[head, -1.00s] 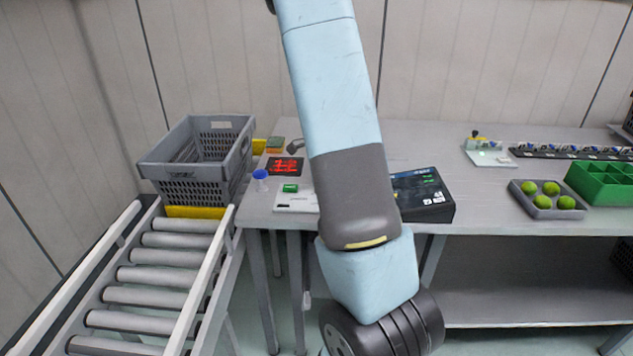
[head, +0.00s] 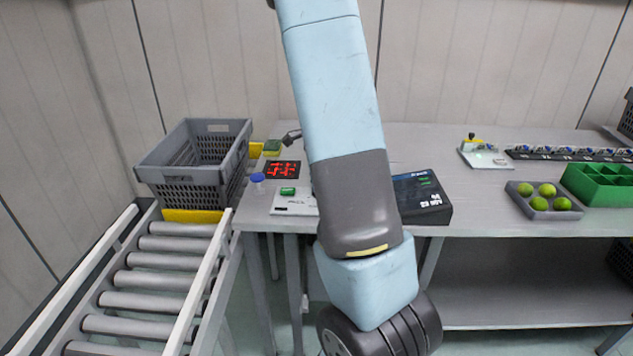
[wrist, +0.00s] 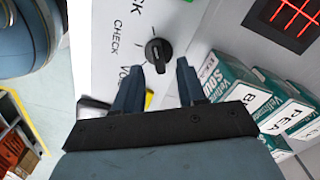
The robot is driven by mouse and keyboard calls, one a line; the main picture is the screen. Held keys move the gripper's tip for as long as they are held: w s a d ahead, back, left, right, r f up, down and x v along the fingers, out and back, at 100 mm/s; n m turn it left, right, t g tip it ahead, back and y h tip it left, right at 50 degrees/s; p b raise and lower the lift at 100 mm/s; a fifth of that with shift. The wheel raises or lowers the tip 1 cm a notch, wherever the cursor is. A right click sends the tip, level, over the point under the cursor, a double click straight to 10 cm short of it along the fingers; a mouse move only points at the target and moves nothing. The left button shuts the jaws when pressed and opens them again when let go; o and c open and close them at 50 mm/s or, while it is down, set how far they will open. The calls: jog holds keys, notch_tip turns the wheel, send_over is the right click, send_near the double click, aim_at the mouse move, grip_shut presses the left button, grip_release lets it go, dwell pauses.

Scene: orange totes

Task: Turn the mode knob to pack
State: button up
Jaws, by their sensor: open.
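The mode knob (wrist: 158,52) is a black round dial with a raised grip on a white panel (wrist: 105,40); in the wrist view it sits just beyond the fingertips, roughly between them. Printed words stand around it: "CHECK" reads whole, another ends in "CK", and one near my left finger is partly hidden. My gripper (wrist: 158,75) is open, its two dark fingers apart on either side of the knob's near side. I cannot tell whether they touch it. In the head view the panel (head: 290,208) is partly behind my arm, and the knob is hidden.
In the wrist view, teal-and-white boxes (wrist: 240,90) stand close to the right finger. In the head view, a red-lit display (head: 283,169), a blue-capped container (head: 258,180) and a black device (head: 422,196) are nearby. A grey crate (head: 180,175) stands left on the roller conveyor.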

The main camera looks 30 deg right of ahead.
notch_tip(320, 180, up, 10)
jog(key=shift+r, duration=0.2)
jog(key=shift+w, duration=0.1)
dwell(0.4)
jog(key=s+a+r+n+t+y, duration=0.1)
jog(key=s+a+r+n+t, duration=0.2)
jog(key=s+a+r+n, duration=0.8)
jog(key=s+a+n+t, duration=0.1)
jog(key=s+a+n, duration=0.3)
jog(key=s, duration=0.3)
jog(key=s+a+r+n+t+h, duration=0.1)
jog(key=s+a+n, duration=0.3)
jog(key=s, duration=0.3)
jog(key=shift+s+a+t, duration=0.3)
jog(key=shift+s+a, duration=0.05)
jog(key=shift+a, duration=0.25)
